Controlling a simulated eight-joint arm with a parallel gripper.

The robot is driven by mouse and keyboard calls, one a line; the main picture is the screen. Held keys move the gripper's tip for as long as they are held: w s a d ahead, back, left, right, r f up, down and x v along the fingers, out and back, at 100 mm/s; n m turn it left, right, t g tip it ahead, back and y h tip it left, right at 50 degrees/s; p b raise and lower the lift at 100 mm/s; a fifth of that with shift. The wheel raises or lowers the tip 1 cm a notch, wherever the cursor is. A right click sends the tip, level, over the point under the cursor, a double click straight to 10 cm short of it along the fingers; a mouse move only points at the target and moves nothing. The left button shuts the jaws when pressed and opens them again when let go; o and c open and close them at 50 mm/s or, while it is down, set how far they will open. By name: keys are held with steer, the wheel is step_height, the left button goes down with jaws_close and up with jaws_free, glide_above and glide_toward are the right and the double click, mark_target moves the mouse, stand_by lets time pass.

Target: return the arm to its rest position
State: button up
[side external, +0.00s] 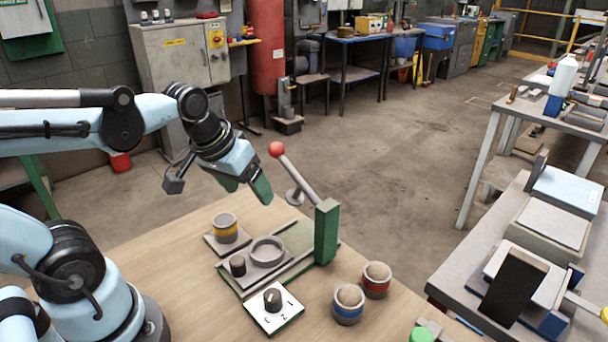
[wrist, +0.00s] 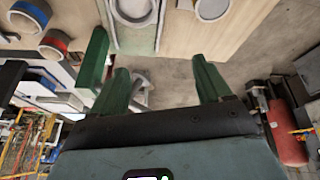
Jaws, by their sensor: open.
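My gripper (side external: 246,188) is in the air above the back edge of the wooden table (side external: 185,290), left of the red-knobbed lever (side external: 295,170). Its two green fingers are apart. In the wrist view the gripper (wrist: 163,82) is open, with nothing held between its fingers. A fixture with a grey ring (side external: 267,252) and a green post (side external: 326,232) stands below and in front of it. A yellow-banded cup (side external: 225,228) sits on a square plate left of the fixture.
A blue-banded cup (side external: 348,305) and a red-banded cup (side external: 376,280) stand on the table's right side. A white dial plate (side external: 273,309) lies in front of the fixture. A cluttered grey bench (side external: 455,265) stands to the right. Open floor lies behind the table.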

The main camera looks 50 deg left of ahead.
steer(key=d+m, duration=0.1)
steer(key=d+m+t, duration=0.2)
steer(key=shift+w+d+f+h, duration=0.15)
steer(key=shift+w+d+h, duration=0.1)
steer(key=shift+h, duration=0.05)
stand_by(1.1)
